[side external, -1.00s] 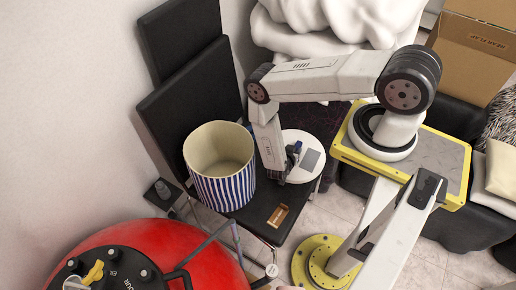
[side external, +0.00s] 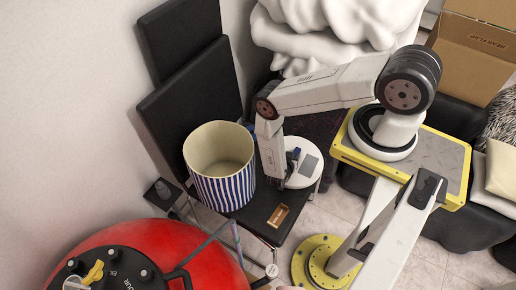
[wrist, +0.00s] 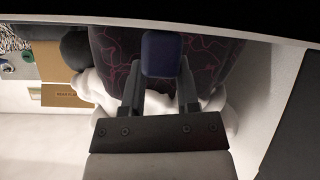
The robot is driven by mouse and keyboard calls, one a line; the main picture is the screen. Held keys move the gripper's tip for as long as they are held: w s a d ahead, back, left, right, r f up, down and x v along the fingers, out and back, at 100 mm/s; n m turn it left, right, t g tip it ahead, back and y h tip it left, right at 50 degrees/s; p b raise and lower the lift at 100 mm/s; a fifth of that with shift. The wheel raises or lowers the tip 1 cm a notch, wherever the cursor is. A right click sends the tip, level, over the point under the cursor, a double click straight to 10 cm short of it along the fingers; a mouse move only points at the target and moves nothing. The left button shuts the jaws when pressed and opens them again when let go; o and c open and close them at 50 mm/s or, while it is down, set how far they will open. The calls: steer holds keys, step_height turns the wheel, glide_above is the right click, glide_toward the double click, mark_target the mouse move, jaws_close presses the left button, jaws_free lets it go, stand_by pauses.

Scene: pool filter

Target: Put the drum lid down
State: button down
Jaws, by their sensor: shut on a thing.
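The drum (side external: 222,180), with blue and white stripes and a cream inside, stands open on a black seat. My gripper (wrist: 160,85) points down to the right of it. In the wrist view its two dark fingers are on either side of a blue block (wrist: 162,53), which looks like the handle of the drum lid. In the side view the lid appears as a white disc (side external: 302,174) with a grey rectangle, just right of the gripper. The arm partly hides its left edge. I cannot tell whether the lid touches anything below.
The black seat (side external: 247,215) bears a small brown tray (side external: 278,215) in front. A red tank (side external: 210,265) with a black top fills the lower left. White cloth (side external: 325,30) and a cardboard box (side external: 480,45) are at the back.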

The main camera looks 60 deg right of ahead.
steer(key=shift+f, duration=0.4)
stand_by(0.3)
steer(key=shift+c, duration=1.4)
jaws_free()
steer(key=shift+v, duration=3.9)
